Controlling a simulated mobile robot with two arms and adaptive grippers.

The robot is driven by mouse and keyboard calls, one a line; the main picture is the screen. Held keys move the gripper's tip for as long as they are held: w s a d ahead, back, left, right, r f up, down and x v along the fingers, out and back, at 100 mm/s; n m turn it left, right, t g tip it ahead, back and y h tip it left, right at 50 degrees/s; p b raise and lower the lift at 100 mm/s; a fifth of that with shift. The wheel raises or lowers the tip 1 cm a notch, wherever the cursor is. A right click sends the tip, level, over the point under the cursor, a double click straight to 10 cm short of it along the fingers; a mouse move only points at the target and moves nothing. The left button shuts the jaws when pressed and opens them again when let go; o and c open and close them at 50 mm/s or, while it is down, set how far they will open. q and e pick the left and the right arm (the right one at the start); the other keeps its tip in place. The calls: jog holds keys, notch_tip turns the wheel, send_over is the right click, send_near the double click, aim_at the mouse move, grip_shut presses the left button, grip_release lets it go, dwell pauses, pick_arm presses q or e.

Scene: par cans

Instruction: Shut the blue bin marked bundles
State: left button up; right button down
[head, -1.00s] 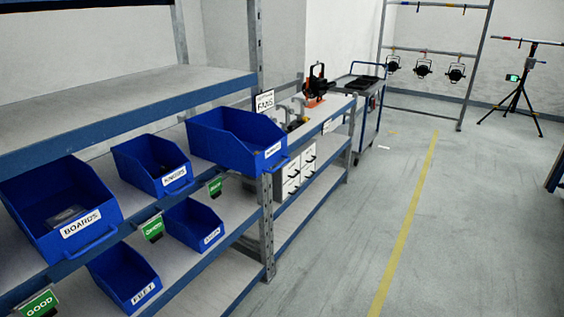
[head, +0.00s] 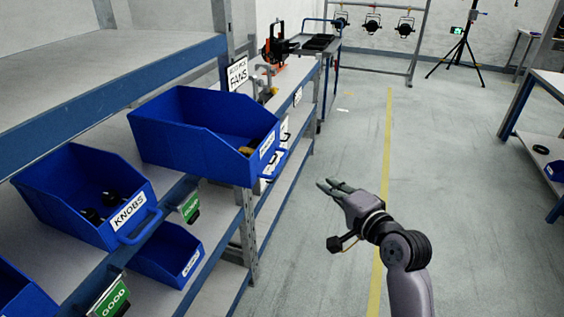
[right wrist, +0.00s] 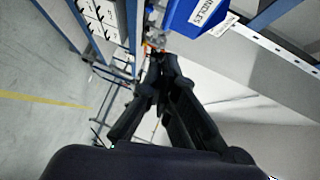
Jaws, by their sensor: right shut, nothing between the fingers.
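The blue bin marked bundles (head: 190,150) sits on the shelf in the head view and juts out past the shelf's front edge. Its handle (head: 277,165) faces right, and something brownish lies inside. Its label is too slanted to read in the head view; in the right wrist view the bin (right wrist: 193,18) shows a label ending in "NDLES". My right gripper (head: 326,187) is shut and empty, in front of the bin's handle and apart from it. Its fingers (right wrist: 157,56) also show in the right wrist view. My left gripper is not in view.
A blue knobs bin (head: 75,195) stands left of it on the same shelf. Another blue bin (head: 165,255) is on the shelf below. A trolley (head: 318,42) stands beyond the rack. The floor (head: 335,140) right of the rack is open.

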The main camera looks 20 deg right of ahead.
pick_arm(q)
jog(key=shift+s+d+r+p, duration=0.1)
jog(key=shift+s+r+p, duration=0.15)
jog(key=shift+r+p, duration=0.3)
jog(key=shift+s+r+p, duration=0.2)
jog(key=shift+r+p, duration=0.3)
pick_arm(e)
jog(key=a+x, duration=0.2)
jog(key=x, duration=1)
jog(key=shift+s+a, duration=0.25)
jog(key=shift+a, duration=0.15)
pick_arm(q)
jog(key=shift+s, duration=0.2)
